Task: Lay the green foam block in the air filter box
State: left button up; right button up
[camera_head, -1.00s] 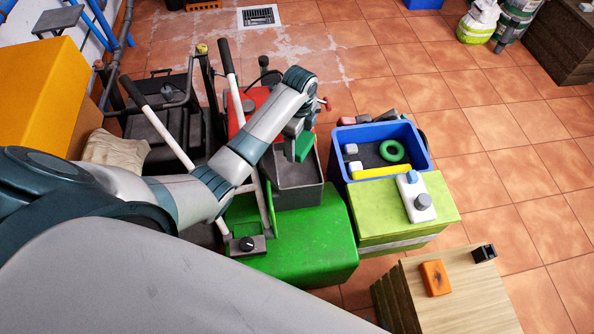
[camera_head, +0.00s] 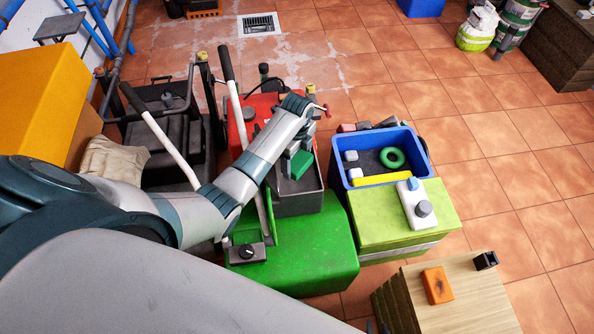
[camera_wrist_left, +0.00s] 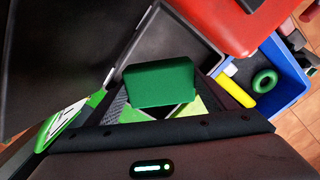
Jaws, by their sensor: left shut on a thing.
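The green foam block (camera_head: 301,163) is in my left gripper (camera_head: 297,153), which is shut on it. The block hangs at the mouth of the open grey box (camera_head: 298,204), which I take to be the air filter box, on the green machine. I cannot tell whether it touches the box. In the left wrist view the block (camera_wrist_left: 162,82) fills the space between the fingertips, and the light-rimmed grey box (camera_wrist_left: 178,42) lies just beyond it. My left arm hides part of the box. My right gripper is not in view.
A blue bin (camera_head: 340,162) with a green ring and a yellow piece stands right of the box. A lime-green box (camera_head: 385,229) is before it. A red machine part (camera_head: 238,122) and upright handles (camera_head: 232,100) stand close to my left arm. Open tiled floor lies right.

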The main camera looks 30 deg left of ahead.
pick_arm(q)
jog(key=shift+f, duration=0.85)
pick_arm(e)
jog(key=shift+w+r, duration=0.15)
jog(key=shift+w, duration=0.05)
pick_arm(q)
jog(key=shift+f, duration=0.1)
pick_arm(e)
jog(key=shift+a, duration=0.1)
pick_arm(q)
notch_tip(320, 180, down, 4)
jog(key=shift+r, duration=0.25)
jog(key=shift+f, duration=0.25)
pick_arm(e)
jog(key=shift+w, duration=0.1)
pick_arm(q)
jog(key=shift+f, duration=0.15)
